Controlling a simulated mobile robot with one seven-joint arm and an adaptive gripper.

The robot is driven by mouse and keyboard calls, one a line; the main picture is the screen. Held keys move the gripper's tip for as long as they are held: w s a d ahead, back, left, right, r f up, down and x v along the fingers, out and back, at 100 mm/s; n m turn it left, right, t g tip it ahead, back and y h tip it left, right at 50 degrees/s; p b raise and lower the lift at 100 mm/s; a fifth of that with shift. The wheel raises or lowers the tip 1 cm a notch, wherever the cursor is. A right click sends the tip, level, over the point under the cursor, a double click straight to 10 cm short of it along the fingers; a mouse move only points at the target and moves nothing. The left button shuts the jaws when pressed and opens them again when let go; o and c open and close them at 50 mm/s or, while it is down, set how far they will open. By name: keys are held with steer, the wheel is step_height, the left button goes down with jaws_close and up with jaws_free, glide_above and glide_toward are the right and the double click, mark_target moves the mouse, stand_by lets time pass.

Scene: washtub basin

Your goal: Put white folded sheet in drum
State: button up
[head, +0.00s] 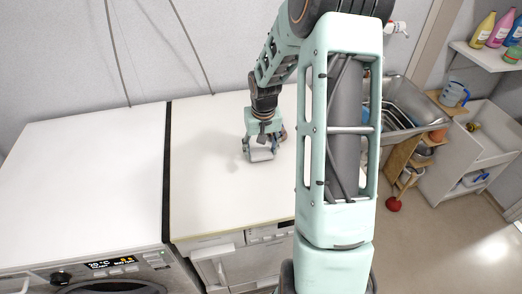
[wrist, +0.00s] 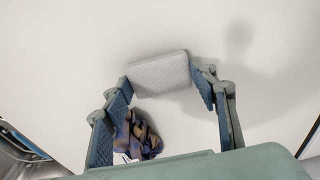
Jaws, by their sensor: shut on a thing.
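The white folded sheet (wrist: 160,74) is a small, pale, rounded block between the two fingers of my gripper (wrist: 162,84) in the wrist view. The fingers touch its left and right ends, so my gripper is shut on it. In the head view the sheet (head: 261,153) shows under my gripper (head: 262,148), over the white top of the right-hand machine. I cannot tell whether it is lifted off that top. The drum's inside is not visible; a dark round door rim (head: 110,288) shows at the bottom of the left machine.
A dark crumpled cloth (wrist: 138,136) lies close by my gripper. The white machine top (head: 210,185) is otherwise clear on its left. A sink (head: 400,108) and a shelf with bottles (head: 490,48) stand to the right. A drawer (head: 212,265) shows on the right machine's front.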

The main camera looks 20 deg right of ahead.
steer(key=shift+f, duration=0.25)
steer(key=shift+f, duration=0.1)
steer(key=shift+f, duration=0.2)
steer(key=o, duration=0.8)
steer(key=shift+r, duration=0.1)
steer(key=shift+r, duration=0.1)
